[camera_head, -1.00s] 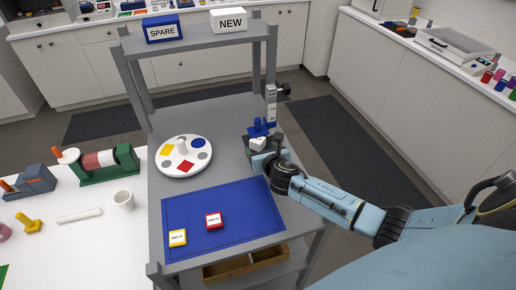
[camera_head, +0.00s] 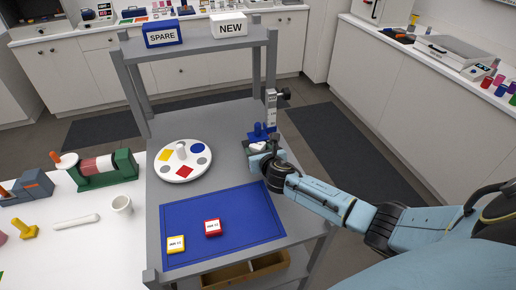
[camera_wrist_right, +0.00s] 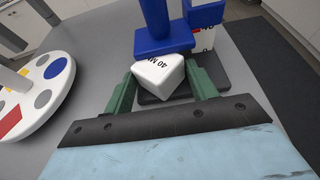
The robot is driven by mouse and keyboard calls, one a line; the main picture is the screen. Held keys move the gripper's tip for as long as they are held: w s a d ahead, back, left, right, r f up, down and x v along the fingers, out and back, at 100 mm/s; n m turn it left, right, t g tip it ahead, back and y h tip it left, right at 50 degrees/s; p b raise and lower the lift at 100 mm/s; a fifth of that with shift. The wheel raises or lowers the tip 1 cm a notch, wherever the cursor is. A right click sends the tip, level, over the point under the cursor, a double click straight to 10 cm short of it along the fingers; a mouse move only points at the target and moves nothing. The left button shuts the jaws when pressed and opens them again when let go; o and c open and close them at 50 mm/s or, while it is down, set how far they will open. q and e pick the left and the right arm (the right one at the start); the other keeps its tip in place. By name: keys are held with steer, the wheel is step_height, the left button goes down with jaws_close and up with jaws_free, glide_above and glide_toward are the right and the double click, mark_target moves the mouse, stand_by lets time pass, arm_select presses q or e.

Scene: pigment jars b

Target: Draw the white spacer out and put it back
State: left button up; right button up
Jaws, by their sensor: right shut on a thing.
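The white spacer (camera_wrist_right: 158,76), a block marked "40 MM", sits between the green fingers of my right gripper (camera_wrist_right: 162,92) in the right wrist view. The gripper is shut on it. The spacer looks turned at an angle to the fingers. In the head view the spacer (camera_head: 257,147) shows small, just past my right gripper (camera_head: 258,156). A blue block with an upright handle (camera_wrist_right: 165,40) stands directly behind the spacer; whether they touch is unclear. A dark base plate (camera_wrist_right: 165,97) lies below. My left gripper is out of view.
A scaled post (camera_head: 271,112) with a black knob stands behind the spacer. A white round palette (camera_head: 166,171) stands to the left on the grey cart.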

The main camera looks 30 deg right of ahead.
mark_target(260, 149)
steer(key=shift+s, duration=0.15)
steer(key=shift+s+a+p, duration=0.2)
steer(key=shift+s+p, duration=0.25)
steer(key=shift+s, duration=0.3)
steer(key=shift+s+a+p, duration=0.2)
steer(key=shift+s+p, duration=0.25)
steer(key=shift+s, duration=0.25)
steer(key=shift+s, duration=0.1)
steer(key=shift+s+a+r+p, duration=0.1)
steer(key=shift+s+r+p, duration=0.15)
steer(key=shift+r+p, duration=0.55)
steer(key=shift+s+a+r+p, duration=0.1)
steer(key=shift+s+r+p, duration=0.15)
steer(key=shift+r+p, duration=0.55)
steer(key=shift+s+r+p, duration=0.2)
steer(key=shift+s+r, duration=0.05)
steer(key=shift+r, duration=0.25)
steer(key=shift+s+r+p, duration=0.15)
steer(key=shift+s+r, duration=0.05)
steer(key=shift+r, duration=0.25)
steer(key=shift+c, duration=0.3)
